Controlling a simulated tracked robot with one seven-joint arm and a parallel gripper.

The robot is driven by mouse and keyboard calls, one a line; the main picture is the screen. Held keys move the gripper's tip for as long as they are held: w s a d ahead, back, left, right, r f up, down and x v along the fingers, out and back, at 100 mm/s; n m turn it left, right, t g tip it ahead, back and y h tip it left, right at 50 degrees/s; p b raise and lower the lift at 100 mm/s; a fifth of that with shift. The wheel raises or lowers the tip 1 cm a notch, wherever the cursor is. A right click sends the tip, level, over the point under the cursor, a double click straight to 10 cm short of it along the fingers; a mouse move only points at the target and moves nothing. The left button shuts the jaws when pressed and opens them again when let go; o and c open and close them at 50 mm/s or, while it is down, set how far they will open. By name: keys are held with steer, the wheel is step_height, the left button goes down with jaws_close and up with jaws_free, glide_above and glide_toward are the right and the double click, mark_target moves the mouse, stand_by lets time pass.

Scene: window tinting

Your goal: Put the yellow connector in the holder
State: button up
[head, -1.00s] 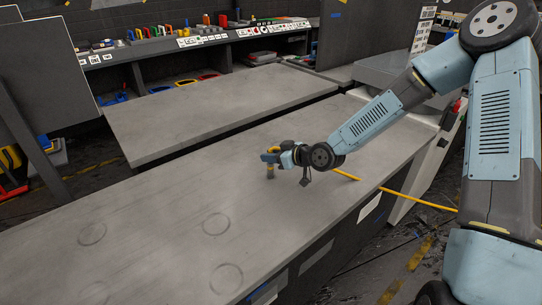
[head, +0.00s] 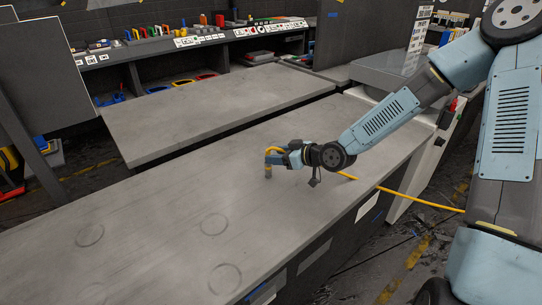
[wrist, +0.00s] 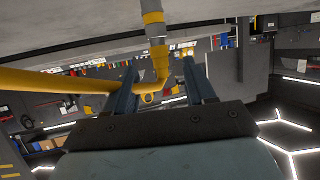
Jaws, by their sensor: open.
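The yellow connector (head: 267,150) is on the end of a yellow hose, with a grey cylindrical end (head: 268,173) pointing down at the worktop. It looks upright in the head view. My gripper (head: 274,157) is just right of it, low over the worktop. The fingers are open with gaps to either side. I cannot make out a separate holder; whether the grey end sits in one or only on the worktop is unclear.
The yellow hose (head: 420,201) runs right from behind my gripper over the worktop's edge. The grey worktop (head: 150,215) is mostly clear, with faint ring marks at front left. A second table (head: 215,105) and a tool shelf (head: 180,42) stand behind.

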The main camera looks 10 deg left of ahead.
steer(key=v, duration=0.8)
